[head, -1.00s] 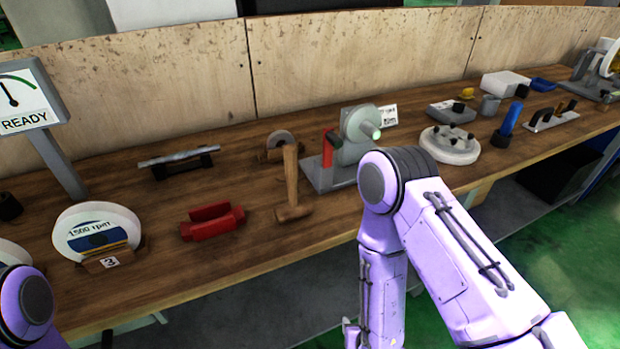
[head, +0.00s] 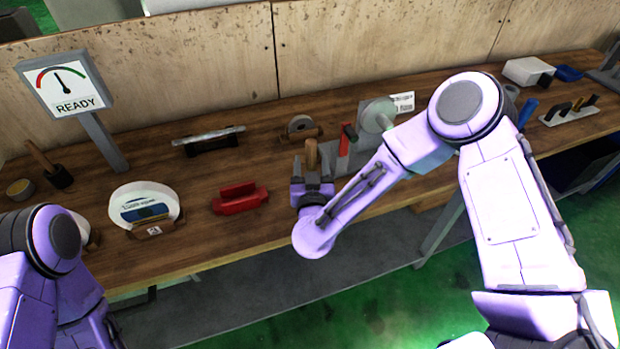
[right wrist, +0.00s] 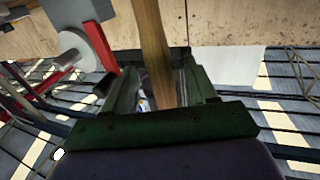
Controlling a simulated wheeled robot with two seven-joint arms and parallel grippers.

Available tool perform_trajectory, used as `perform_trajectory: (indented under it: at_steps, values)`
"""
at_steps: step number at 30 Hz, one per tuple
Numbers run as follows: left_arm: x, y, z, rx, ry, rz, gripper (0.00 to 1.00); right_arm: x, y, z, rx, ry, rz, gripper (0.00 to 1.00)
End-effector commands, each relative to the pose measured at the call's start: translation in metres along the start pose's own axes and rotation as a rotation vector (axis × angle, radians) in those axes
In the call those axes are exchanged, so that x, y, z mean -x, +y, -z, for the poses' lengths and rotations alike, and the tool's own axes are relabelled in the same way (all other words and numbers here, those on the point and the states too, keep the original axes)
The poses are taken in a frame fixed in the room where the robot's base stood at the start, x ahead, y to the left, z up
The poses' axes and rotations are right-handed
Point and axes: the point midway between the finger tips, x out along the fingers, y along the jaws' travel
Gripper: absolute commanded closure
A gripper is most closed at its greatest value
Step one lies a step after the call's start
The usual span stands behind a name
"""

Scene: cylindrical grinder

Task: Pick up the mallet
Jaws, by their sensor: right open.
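The mallet shows in the head view as an upright wooden handle (head: 311,154) near the table's front half; its head is hidden behind my right gripper and arm. My right gripper (head: 311,178) is open at the handle. In the right wrist view, the wooden handle (right wrist: 152,45) runs down between the two open fingers (right wrist: 165,90). I cannot tell whether either finger touches it. My left arm shows at the lower left of the head view, but its gripper is not in view.
A red block (head: 240,200) lies left of the mallet. The grey device with a red lever (head: 347,138) stands close on the right. A round wheel (head: 300,125) sits behind. A dark-headed tool with a wooden handle (head: 42,157) stands far left, near the READY sign (head: 65,85).

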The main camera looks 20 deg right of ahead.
Motion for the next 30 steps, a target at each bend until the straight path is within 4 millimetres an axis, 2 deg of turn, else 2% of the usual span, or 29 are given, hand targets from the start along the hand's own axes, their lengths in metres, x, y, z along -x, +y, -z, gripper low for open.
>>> perform_trajectory:
  at_steps: [1,4,11,16,17,26,30]
  values:
    - [0.009,-0.001,0.004,0.000,0.000,0.000,0.57,-0.009,0.001,0.004,-0.002,-0.003,-0.004,0.43]
    - [0.011,-0.001,0.004,0.000,0.000,0.000,0.57,-0.020,0.000,0.002,-0.001,-0.001,0.000,0.43]
    - [0.009,-0.001,0.004,0.000,0.000,0.000,0.57,-0.022,0.000,0.000,0.001,0.000,0.003,0.43]
    - [0.009,-0.001,0.004,0.000,0.000,0.000,0.57,-0.022,0.000,0.000,0.000,0.000,0.003,0.96]
    - [0.009,-0.001,0.004,0.000,0.000,0.000,0.57,-0.022,0.000,0.000,0.000,0.000,0.003,1.00]
    - [0.010,-0.001,0.004,0.000,0.000,0.000,0.57,-0.022,-0.001,0.002,0.000,0.000,0.003,1.00]
    - [0.016,-0.002,0.007,0.000,0.000,0.000,0.57,-0.022,-0.001,0.010,0.000,0.001,0.004,1.00]
